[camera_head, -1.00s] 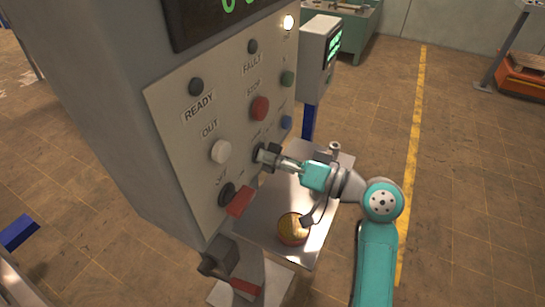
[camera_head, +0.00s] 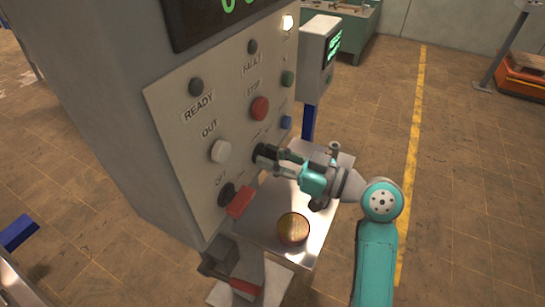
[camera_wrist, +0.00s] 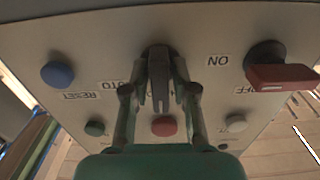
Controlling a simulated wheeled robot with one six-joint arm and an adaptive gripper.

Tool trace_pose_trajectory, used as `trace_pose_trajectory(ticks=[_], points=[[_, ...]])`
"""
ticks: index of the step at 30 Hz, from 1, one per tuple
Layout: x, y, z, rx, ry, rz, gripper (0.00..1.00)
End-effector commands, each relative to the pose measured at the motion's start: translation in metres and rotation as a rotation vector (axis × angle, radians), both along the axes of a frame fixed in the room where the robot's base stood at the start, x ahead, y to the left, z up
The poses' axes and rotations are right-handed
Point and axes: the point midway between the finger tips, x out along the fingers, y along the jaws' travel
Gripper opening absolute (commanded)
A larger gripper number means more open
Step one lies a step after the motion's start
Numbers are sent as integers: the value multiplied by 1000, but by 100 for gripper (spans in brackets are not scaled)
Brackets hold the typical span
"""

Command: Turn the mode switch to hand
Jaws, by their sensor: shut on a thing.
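The mode switch (camera_head: 264,155) is a dark knob on the grey control panel (camera_head: 190,150), low on its right side. In the wrist view the mode switch (camera_wrist: 158,62) shows as a dark knob with a grey lever, with an upside-down AUTO label to its left. My gripper (camera_head: 276,160) reaches it from the right, its fingers closed around the knob. In the wrist view my gripper's (camera_wrist: 160,88) fingers stand on both sides of the lever. The hand label cannot be read, and the fingers partly hide the switch.
A red-handled rotary switch (camera_head: 238,202) with ON and OFF labels sits close by on the panel. Blue (camera_head: 286,122), red (camera_head: 259,108) and white (camera_head: 221,151) buttons are near. A metal shelf (camera_head: 270,215) with a round brownish object (camera_head: 293,228) lies below.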

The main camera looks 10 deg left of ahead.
Motion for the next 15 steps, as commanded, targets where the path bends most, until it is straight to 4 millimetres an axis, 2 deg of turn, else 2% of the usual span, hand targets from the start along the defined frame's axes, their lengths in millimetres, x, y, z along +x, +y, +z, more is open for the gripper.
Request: trace_pose_trajectory(ticks=[15], points=[[0, 0, -1, -15, -34, -1, 0]])
